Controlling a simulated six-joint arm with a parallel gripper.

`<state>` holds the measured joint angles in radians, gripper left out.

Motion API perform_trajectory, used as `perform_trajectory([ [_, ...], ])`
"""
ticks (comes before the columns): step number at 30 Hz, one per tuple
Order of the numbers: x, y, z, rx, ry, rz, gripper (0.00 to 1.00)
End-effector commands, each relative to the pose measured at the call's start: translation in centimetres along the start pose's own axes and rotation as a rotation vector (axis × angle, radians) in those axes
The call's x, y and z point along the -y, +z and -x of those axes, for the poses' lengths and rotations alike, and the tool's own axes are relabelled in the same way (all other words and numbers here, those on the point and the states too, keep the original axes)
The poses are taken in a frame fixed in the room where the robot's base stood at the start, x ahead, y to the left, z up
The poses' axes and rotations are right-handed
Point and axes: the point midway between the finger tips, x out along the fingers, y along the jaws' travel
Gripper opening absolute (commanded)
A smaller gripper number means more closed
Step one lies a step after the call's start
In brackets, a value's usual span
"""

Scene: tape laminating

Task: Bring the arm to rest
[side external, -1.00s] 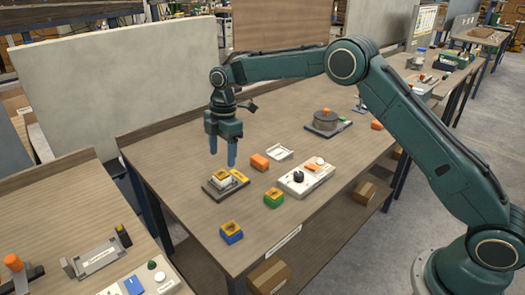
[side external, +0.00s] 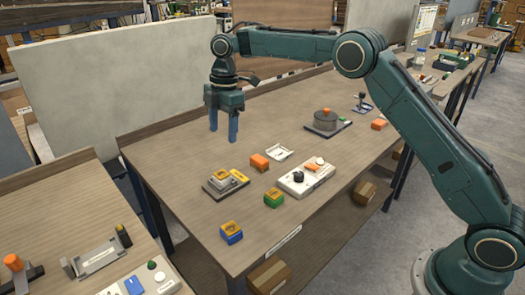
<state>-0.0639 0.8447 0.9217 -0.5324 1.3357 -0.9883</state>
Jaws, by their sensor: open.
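My gripper (side external: 223,138) is open and empty. Its two blue fingers point down above the wooden workbench (side external: 180,150), behind and above a dark fixture (side external: 225,184) that carries a grey block and a yellow piece. The fingers look apart from the fixture. My arm reaches in from the right, with its elbow raised.
Near the fixture are an orange block (side external: 259,162), a white bracket (side external: 279,152), a control box (side external: 306,179), a green-and-yellow block (side external: 273,197) and a blue-and-yellow block (side external: 231,232). A round grey device (side external: 327,120) stands farther back. The bench's left part is clear.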

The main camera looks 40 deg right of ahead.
Motion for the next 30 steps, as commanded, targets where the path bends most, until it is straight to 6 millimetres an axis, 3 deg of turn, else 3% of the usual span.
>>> perform_trajectory([
  [8, 0.2, 0.0, 0.4, -0.001, 0.004, -0.012, 0.63],
  [14, 1.4, 0.0, 2.6, -0.008, 0.026, -0.079, 0.63],
  [20, 4.0, 0.2, 6.2, -0.021, 0.065, -0.208, 0.63],
  [30, 10.1, 0.8, 11.7, -0.053, 0.138, -0.459, 0.63],
])
